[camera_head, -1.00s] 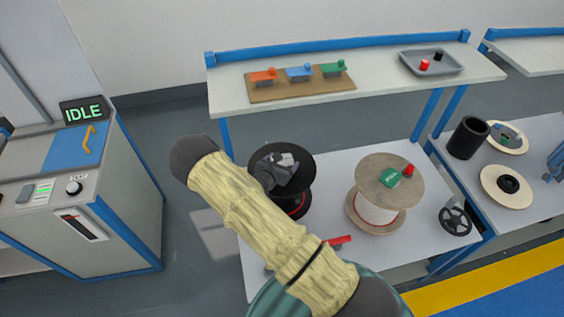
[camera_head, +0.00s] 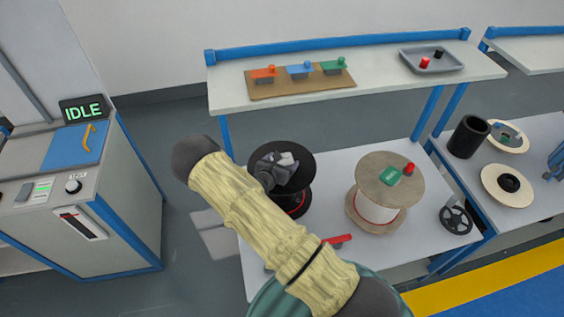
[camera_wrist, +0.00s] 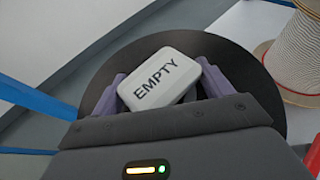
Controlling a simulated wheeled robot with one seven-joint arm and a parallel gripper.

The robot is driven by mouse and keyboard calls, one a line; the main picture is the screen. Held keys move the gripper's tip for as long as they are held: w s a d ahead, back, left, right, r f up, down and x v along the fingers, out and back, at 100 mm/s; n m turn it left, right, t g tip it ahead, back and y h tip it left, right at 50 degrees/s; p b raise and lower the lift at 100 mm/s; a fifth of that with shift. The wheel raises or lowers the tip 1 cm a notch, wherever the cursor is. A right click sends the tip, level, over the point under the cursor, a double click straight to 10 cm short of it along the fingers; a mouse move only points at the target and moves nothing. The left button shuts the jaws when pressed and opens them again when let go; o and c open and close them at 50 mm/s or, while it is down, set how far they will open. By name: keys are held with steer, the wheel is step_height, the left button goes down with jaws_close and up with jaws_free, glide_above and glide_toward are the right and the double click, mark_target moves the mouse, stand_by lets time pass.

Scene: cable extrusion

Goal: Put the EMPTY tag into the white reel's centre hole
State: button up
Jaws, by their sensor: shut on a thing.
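The EMPTY tag (camera_wrist: 160,79) is a white rounded plate with black lettering. My gripper (camera_wrist: 160,88) is shut on it, with a finger at each side. In the head view my gripper (camera_head: 277,168) is over the black reel (camera_head: 304,160) on the lower table, and the tag (camera_head: 286,159) shows as a small pale patch. The black reel's flange (camera_wrist: 250,70) lies below the tag in the wrist view; its centre is hidden. The white reel (camera_head: 376,208) stands to the right, with wood-coloured flanges and white cable. A green tag (camera_head: 390,176) lies on its top, around the centre.
A red piece (camera_head: 408,168) is on the white reel's rim. A black handwheel (camera_head: 455,219) and a red-handled tool (camera_head: 337,241) are on the table (camera_head: 330,160).

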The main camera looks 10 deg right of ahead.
steer(key=shift+s+f, duration=0.35)
steer(key=shift+f, duration=0.3)
steer(key=shift+w+r+p, duration=0.2)
steer(key=shift+r+p, duration=0.15)
steer(key=shift+r, duration=0.15)
steer(key=shift+w+r+p, duration=0.15)
steer(key=shift+r+p, duration=0.2)
steer(key=shift+r, duration=0.1)
steer(key=shift+f, duration=0.35)
stand_by(0.4)
